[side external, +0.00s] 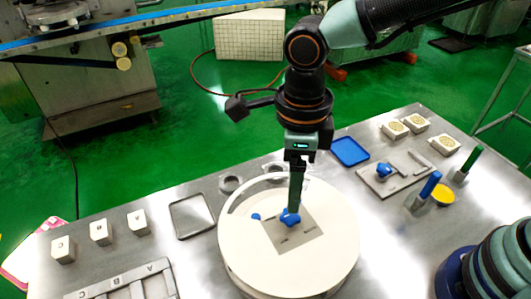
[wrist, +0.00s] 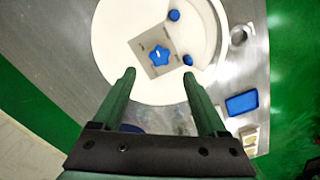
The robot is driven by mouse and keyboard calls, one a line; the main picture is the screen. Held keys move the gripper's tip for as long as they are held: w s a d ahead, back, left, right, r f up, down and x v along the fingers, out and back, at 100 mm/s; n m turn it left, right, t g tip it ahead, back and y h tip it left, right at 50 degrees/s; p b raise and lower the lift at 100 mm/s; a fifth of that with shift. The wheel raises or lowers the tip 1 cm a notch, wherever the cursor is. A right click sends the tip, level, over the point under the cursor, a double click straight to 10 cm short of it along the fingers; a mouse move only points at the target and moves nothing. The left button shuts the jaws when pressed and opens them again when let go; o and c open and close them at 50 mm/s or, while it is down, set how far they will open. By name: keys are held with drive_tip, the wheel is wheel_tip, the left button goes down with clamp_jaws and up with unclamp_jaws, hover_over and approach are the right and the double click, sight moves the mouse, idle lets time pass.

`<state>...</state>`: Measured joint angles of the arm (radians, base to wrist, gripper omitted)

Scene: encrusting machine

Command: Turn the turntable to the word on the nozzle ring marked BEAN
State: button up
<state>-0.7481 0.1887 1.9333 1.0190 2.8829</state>
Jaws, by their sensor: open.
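The white round turntable (side external: 250,262) sits on the steel table with a grey square plate (side external: 310,240) on top. A blue star-shaped knob (side external: 290,218) stands on that plate; the wrist view also shows the knob (wrist: 159,56). A pale curved ring (side external: 236,196) runs along the turntable's far side, with a small blue knob (side external: 256,217) near it. The wrist view shows two small round blue knobs by the ring. My gripper (side external: 295,207) points down over the star knob, fingers apart and empty. I cannot tell whether they touch it. No BEAN marking is readable.
An empty grey tray (side external: 192,216) and lettered white blocks (side external: 101,233) lie left of the turntable. A blue tray (side external: 350,152), a plate with another blue knob (side external: 384,170) and upright blue (side external: 430,185) and green (side external: 471,158) handles stand right.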

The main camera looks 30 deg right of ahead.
drive_tip(key=shift+r, duration=2.25)
